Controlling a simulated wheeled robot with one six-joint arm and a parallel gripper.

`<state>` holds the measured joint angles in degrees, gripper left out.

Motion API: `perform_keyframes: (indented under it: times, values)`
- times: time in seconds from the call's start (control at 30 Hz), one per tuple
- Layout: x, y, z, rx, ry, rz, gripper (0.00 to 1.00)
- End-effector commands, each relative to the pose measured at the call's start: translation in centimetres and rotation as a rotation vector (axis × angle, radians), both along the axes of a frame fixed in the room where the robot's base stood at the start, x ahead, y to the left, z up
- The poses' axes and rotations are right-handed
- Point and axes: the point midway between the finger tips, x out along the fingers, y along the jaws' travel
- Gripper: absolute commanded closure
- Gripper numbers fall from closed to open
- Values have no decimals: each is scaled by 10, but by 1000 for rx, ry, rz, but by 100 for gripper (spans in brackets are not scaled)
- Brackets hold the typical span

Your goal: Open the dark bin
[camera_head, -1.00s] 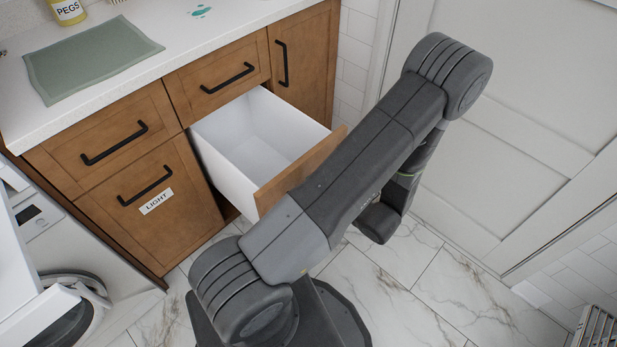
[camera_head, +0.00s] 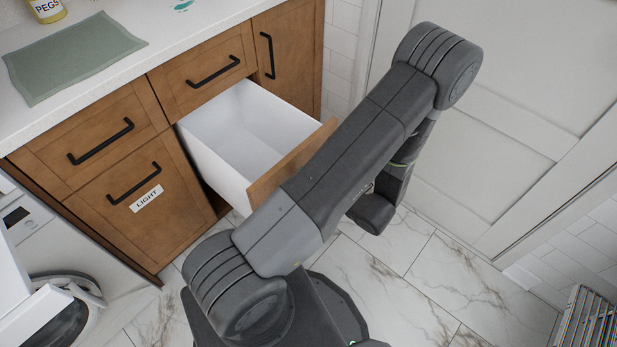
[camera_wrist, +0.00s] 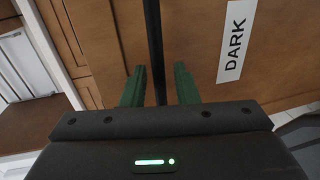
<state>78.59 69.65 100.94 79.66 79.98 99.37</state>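The dark bin (camera_head: 235,137) is a white pull-out bin with a brown wooden front, drawn well out of the cabinet and empty as far as I see. In the wrist view its wooden front (camera_wrist: 200,30) bears a DARK label (camera_wrist: 237,40) and a black bar handle (camera_wrist: 154,40). My gripper (camera_wrist: 160,72) has its two green fingers on either side of the handle. The fingers are apart, with a visible gap by the handle on the right. In the head view my arm hides the gripper, the handle and part of the bin's front.
The LIGHT bin front (camera_head: 140,210) beside it is closed. A white washing machine (camera_head: 35,230) stands at left and a metal rack (camera_head: 585,320) at lower right. A white door (camera_head: 520,110) is behind my arm. Marble floor (camera_head: 415,290) is clear at right.

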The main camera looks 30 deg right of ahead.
Motion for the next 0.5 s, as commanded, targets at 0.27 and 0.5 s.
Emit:
perform_keyframes:
  times: [0.27,0.5]
  values:
    - [-36,-15,9,-2,-1,-7,73]
    - [-83,-31,19,-2,-1,-6,73]
